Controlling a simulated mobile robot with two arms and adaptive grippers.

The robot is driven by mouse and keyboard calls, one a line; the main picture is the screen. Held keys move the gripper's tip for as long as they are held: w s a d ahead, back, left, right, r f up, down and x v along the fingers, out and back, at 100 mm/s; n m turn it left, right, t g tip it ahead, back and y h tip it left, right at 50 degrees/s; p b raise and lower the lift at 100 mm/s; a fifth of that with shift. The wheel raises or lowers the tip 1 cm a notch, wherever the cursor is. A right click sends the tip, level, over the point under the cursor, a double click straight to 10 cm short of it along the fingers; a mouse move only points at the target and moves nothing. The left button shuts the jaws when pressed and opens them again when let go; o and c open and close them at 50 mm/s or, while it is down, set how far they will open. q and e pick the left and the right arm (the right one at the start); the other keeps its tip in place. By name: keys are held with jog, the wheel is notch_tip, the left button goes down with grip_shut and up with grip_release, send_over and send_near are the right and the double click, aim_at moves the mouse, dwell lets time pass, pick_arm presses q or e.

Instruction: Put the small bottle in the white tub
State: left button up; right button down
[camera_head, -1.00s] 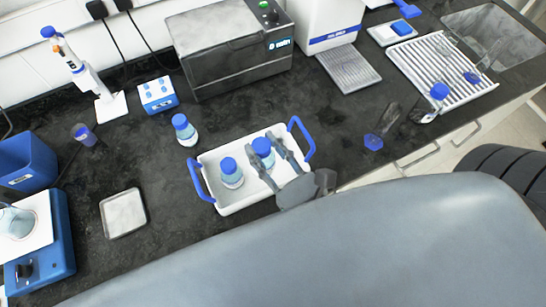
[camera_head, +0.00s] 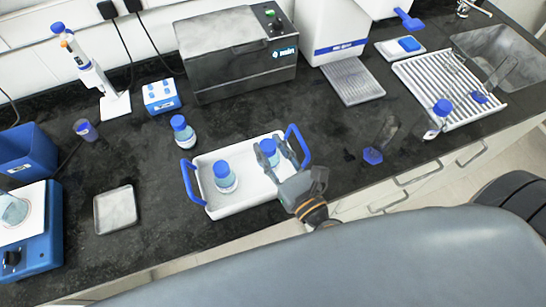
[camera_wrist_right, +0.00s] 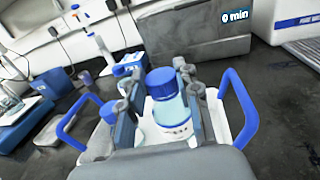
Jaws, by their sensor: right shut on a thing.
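The white tub (camera_head: 240,202) with blue handles stands on the dark bench, and its rim and handles also show in the right wrist view (camera_wrist_right: 236,112). My right gripper (camera_head: 272,148) is shut on a small blue-capped bottle (camera_head: 268,147) at the tub's right part. In the right wrist view this bottle (camera_wrist_right: 172,115) is upright between the fingers. I cannot tell whether its base touches the tub floor. A second blue-capped bottle (camera_head: 224,178) stands upright in the tub's left part. A third similar bottle (camera_head: 183,132) stands on the bench behind the tub. My left gripper is not in view.
A grey metal box (camera_head: 240,65) stands behind the tub. A square tray (camera_head: 115,210) and a blue device (camera_head: 35,250) are at left. A clear tube with a blue base (camera_head: 373,156) and a drying rack (camera_head: 450,85) are at right. The bench between tub and tray is clear.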

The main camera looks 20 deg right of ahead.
aim_at(278, 163)
jog(key=shift+w+d+f, duration=0.2)
jog(key=shift+w+f, duration=0.2)
jog(key=shift+f, duration=0.15)
jog(key=shift+w+d+f+b, duration=0.1)
jog(key=shift+w+f+b, duration=0.05)
jog(key=shift+f+b, duration=0.2)
notch_tip(278, 163, down, 4)
jog(key=b, duration=0.3)
jog(key=shift+w+d+r, duration=0.15)
jog(key=shift+r, duration=0.1)
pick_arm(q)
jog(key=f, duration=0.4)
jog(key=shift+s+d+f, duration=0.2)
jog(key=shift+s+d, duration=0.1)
pick_arm(e)
jog(key=shift+r, duration=0.15)
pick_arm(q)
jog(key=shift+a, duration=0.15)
pick_arm(e)
jog(key=c, duration=1)
grip_release()
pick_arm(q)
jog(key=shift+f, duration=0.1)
pick_arm(e)
jog(key=shift+o, duration=0.2)
